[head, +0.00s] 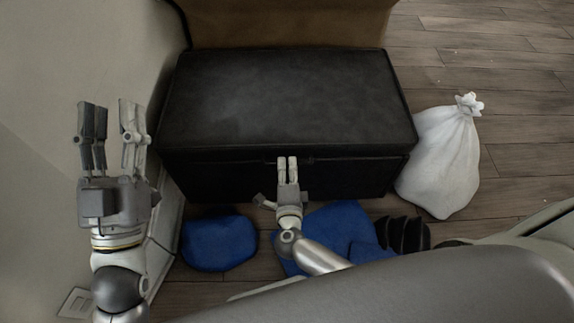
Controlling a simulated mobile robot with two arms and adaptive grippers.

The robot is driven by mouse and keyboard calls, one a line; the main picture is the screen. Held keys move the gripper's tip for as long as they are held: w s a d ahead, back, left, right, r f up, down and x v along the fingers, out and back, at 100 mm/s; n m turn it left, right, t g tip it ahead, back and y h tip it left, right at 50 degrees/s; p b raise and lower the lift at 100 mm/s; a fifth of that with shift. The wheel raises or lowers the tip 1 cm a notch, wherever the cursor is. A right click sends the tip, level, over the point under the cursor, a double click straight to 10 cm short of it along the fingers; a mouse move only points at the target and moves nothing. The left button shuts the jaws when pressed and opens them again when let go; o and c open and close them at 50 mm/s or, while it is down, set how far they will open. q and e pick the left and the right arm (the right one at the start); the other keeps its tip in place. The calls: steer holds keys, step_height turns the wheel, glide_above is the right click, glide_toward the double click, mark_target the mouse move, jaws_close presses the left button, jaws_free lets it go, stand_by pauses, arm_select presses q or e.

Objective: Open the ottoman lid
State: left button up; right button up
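The black ottoman (285,98) stands ahead in the head view, its lid lying flat and closed. A thin seam runs along its front below the lid's edge. My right gripper (287,160) is at the middle of the front, its fingers close together and pointing at the seam. I see nothing between these fingers; whether the tips touch the lid cannot be told. My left gripper (112,107) is raised on the left, beside the ottoman's left side, with its fingers apart and empty.
A tied white bag (443,160) stands close against the ottoman's right side. A blue item (219,242) and another blue item (342,222) lie on the floor in front. A pale wall (60,60) is close on the left. Wooden floor (520,120) is clear at right.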

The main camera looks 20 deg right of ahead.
arm_select(q)
steer(key=shift+s+a+r+t+h, duration=0.1)
steer(key=shift+s+r+t+h, duration=0.05)
steer(key=shift+s+r+t, duration=0.5)
steer(key=shift+s+r+t+h, duration=0.15)
steer(key=shift+s+r+t, duration=0.3)
steer(key=shift+r, duration=0.25)
arm_select(e)
steer(key=shift+x, duration=1.25)
steer(key=shift+c, duration=0.4)
arm_select(q)
steer(key=shift+w, duration=0.1)
arm_select(e)
jaws_close()
